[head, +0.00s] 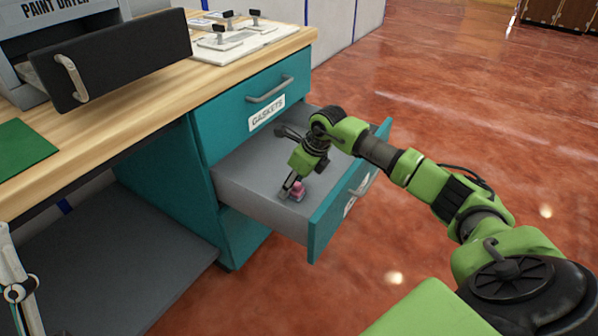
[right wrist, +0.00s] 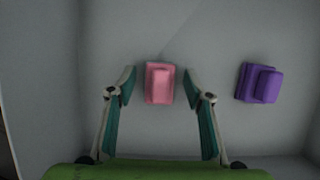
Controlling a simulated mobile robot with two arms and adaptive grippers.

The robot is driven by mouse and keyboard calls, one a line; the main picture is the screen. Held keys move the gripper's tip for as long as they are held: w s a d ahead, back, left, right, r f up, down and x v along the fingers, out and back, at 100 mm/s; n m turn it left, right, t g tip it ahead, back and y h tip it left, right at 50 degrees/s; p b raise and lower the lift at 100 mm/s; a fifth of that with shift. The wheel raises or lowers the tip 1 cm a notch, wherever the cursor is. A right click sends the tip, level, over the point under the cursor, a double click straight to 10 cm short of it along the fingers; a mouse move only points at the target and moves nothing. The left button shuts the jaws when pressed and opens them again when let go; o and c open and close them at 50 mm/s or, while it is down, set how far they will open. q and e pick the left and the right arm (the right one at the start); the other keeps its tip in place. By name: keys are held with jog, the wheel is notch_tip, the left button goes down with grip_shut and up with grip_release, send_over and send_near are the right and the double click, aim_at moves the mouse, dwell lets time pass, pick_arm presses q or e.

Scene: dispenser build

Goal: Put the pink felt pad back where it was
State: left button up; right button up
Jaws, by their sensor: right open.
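The pink felt pad (head: 298,191) lies on the floor of the open grey drawer (head: 245,178), under the top drawer labelled GASKETS. It also shows in the right wrist view (right wrist: 160,83), with a raised block on it. My right gripper (head: 291,186) reaches down into the drawer. Its fingers (right wrist: 160,85) are spread, one on each side of the pink pad, with a gap on both sides. Part of my left gripper (head: 15,291) shows at the left edge; its fingertips are cut off.
A purple pad (right wrist: 259,83) lies right of the pink one in the right wrist view. The drawer's teal front (head: 330,215) and walls surround my right gripper. On the wooden worktop (head: 140,105) are a green mat (head: 22,146), a paint dryer with its drawer (head: 120,60) open, and a white plate (head: 250,38).

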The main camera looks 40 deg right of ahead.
aim_at(299, 184)
jog(key=p+v, duration=0.1)
jog(key=v, duration=0.4)
jog(key=shift+r+p, duration=0.15)
jog(key=shift+p, duration=0.25)
pick_arm(q)
jog(key=w+f+g+y+p, duration=0.1)
jog(key=w+f+g, duration=0.3)
jog(key=f, duration=0.4)
jog(key=w+f+g+y, duration=0.2)
jog(key=w+f+g, duration=0.3)
jog(key=f, duration=0.3)
jog(key=shift+d+g+y+p, duration=0.15)
jog(key=shift+g+y+p, duration=0.15)
jog(key=shift+g+p, duration=0.1)
pick_arm(e)
jog(key=v, duration=0.6)
jog(key=shift+s+r, duration=0.2)
jog(key=shift+s, duration=0.05)
